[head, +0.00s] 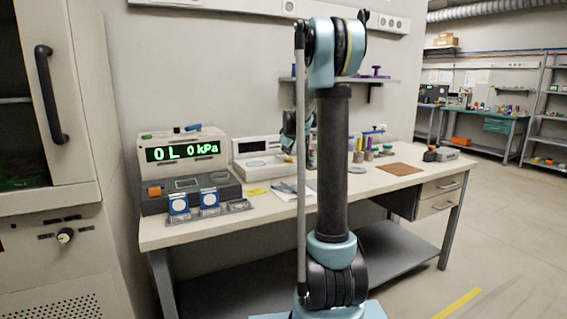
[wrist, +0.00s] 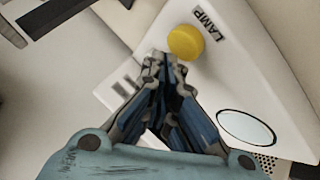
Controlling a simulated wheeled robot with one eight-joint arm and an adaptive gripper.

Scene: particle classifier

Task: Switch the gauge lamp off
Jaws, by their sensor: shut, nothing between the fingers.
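A round yellow button (wrist: 185,42) sits beside the printed word LAMP on a white housing (wrist: 225,75) in the wrist view. An oval pale window (wrist: 246,127) with a dark rim lies lower right on the same housing. I cannot tell from it whether the lamp is lit. My gripper (wrist: 163,62) is shut and empty, its fingertips just below and left of the button in the picture. Whether they touch the housing is unclear. In the head view, my gripper is largely hidden by my arm, near a white instrument (head: 258,164) on the bench.
A gauge unit with a green display (head: 182,151) reading "0L 0kPa" stands left on the bench (head: 240,215). Several small items and a brown mat (head: 399,169) lie to the right. A cabinet (head: 50,120) stands far left.

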